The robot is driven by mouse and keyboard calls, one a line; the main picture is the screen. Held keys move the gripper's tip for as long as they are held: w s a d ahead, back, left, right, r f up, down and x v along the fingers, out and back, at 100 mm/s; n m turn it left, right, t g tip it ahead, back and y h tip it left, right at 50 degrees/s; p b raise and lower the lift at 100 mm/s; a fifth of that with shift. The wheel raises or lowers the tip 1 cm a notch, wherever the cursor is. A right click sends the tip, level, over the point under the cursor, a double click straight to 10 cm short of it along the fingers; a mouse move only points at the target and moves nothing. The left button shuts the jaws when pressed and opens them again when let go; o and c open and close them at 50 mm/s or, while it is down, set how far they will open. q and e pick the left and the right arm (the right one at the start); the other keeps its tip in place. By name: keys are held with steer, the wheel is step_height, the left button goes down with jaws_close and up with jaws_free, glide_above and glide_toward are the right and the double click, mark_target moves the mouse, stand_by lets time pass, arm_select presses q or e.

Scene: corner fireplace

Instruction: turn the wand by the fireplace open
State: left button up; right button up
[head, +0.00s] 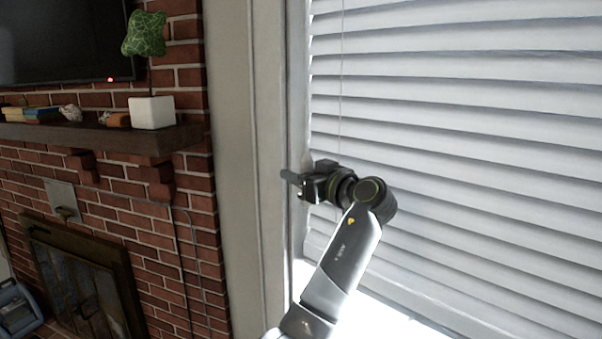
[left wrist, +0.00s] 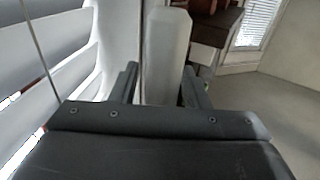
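A pale, blunt-ended bar, which looks like the wand (left wrist: 165,50), stands upright between the fingers of my left gripper (left wrist: 160,85) in the left wrist view. A small gap shows beside it, so the fingers look open around it; contact cannot be made out. In the head view my left gripper (head: 296,184) is at the left edge of the window blind (head: 450,110), pointing left. A small pale tip, likely the wand (head: 307,159), shows just above it, the rest hidden. My right gripper is not in view.
A thin cord (head: 341,80) hangs in front of the blind, right of the gripper. The window frame (head: 262,150) is close on the left. Beyond it stand the brick fireplace (head: 190,190) and a mantel (head: 90,138) with a potted plant (head: 151,112).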

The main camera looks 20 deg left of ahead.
arm_select(q)
steer(key=c, duration=0.8)
steer(key=m+t+h, duration=0.2)
steer(key=m+t+h+b, duration=0.1)
steer(key=m+t+h, duration=0.1)
steer(key=h, duration=0.1)
steer(key=m+t+h+b, duration=0.1)
steer(key=m+t+h, duration=0.2)
steer(key=shift+w+d+r, duration=0.15)
steer(key=shift+w+d, duration=0.2)
steer(key=shift+d, duration=0.05)
steer(key=shift+c, duration=0.2)
steer(key=shift+d+m+t+h+p, duration=0.15)
steer(key=shift+d+m+h+p, duration=0.15)
steer(key=shift+m+h, duration=1.4)
steer(key=shift+d+m+t+h+p, duration=0.25)
steer(key=shift+m+h, duration=0.65)
steer(key=shift+h, duration=1.45)
steer(key=shift+d+m+h+p, duration=0.15)
steer(key=shift+m+h+p, duration=0.3)
steer(key=shift+m+h, duration=1.25)
steer(key=shift+h, duration=0.65)
steer(key=o, duration=1)
steer(key=shift+w, duration=0.1)
